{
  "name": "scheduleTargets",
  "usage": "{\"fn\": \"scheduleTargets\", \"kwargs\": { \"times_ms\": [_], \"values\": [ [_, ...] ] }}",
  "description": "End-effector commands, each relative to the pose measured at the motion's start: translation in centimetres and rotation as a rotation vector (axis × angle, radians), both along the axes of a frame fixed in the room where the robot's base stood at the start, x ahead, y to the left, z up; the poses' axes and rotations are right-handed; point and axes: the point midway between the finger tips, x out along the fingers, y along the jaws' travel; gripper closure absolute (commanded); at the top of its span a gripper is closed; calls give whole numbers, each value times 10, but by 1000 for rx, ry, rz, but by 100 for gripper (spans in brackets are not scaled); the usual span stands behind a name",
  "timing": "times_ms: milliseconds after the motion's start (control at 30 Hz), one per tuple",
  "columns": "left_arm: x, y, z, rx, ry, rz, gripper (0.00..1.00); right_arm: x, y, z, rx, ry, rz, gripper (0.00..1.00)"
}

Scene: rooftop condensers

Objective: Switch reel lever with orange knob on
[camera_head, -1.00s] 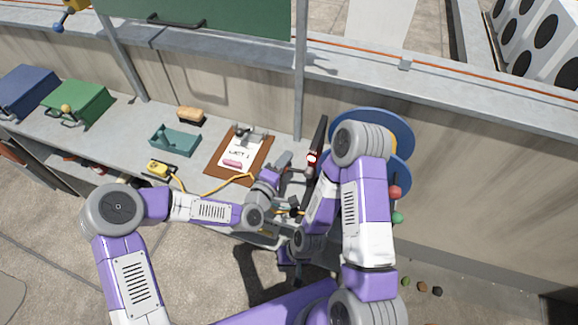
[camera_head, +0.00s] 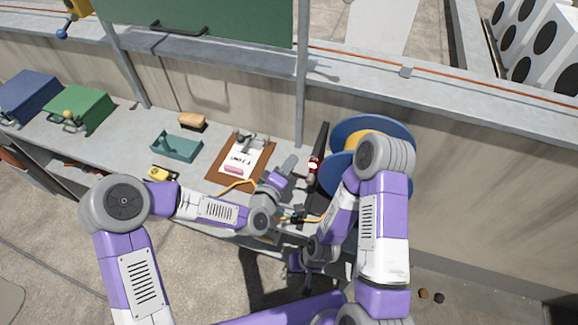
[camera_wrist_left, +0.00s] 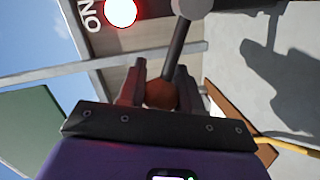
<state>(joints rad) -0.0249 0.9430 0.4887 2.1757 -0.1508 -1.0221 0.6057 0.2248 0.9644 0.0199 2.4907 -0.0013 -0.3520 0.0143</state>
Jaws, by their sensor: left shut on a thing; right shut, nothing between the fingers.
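In the left wrist view the orange knob (camera_wrist_left: 161,94) sits between the fingers of my left gripper (camera_wrist_left: 158,88), which is shut on it. A dark lever rod (camera_wrist_left: 178,45) runs from the knob up to a grey round pivot. A lit red lamp (camera_wrist_left: 120,11) beside white "ON" lettering (camera_wrist_left: 90,15) is at the top of that view. In the head view my left gripper (camera_head: 290,164) is left of the dark panel (camera_head: 318,150) with the red lamp; the knob is hidden there. My right gripper (camera_head: 298,264) is shut and empty, low in front of the bench.
A blue reel (camera_head: 372,126) stands right of the panel, partly behind my right arm. On the bench are a clipboard (camera_head: 213,172), a teal tray (camera_head: 172,148), a brush (camera_head: 192,122), and green (camera_head: 85,108) and blue (camera_head: 28,95) boxes. A yellow cable (camera_head: 235,187) crosses the bench near my left wrist.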

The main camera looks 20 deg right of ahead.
Motion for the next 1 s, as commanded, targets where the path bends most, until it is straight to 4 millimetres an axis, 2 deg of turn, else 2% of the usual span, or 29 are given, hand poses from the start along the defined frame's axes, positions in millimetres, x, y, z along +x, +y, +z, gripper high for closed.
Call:
{"fn": "scheduleTargets", "kwargs": {
  "times_ms": [33,200,567,1000],
  "values": [
    [0,0,2,-1,-6,0,64,0,0,0,0,0,0,100],
    [0,0,2,-1,-4,0,41,0,0,0,0,0,0,100],
    [-4,4,2,-1,-2,-1,41,0,0,0,0,0,0,100],
    [-50,44,12,-1,-4,0,41,0,0,2,0,0,0,100]
  ]
}}
